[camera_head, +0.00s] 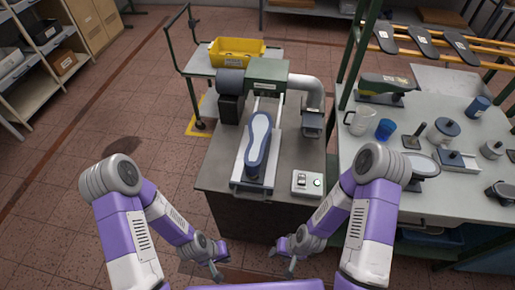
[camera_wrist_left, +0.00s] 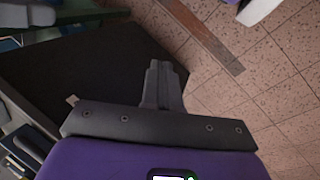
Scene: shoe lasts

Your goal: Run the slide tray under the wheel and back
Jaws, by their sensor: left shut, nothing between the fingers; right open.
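The slide tray (camera_head: 239,182) is at the front end of the grey bench, with its bar handle towards me. A shoe last (camera_head: 258,137), pale sole up with blue sides, lies lengthwise on it. Behind it stands the machine, with a green housing (camera_head: 268,72) and a dark grey round part at its left; the wheel itself I cannot make out clearly. My left gripper (camera_head: 217,272) is shut and empty, low in front of the bench and apart from the tray. Its closed fingers show in the left wrist view (camera_wrist_left: 162,85). My right gripper (camera_head: 283,262) is open and empty, also in front of the bench.
A grey duct (camera_head: 308,88) curves down at the back right. The right table (camera_head: 397,153) holds a jug, blue cup and tools. A yellow crate (camera_head: 237,50) stands behind. Floor at left is clear.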

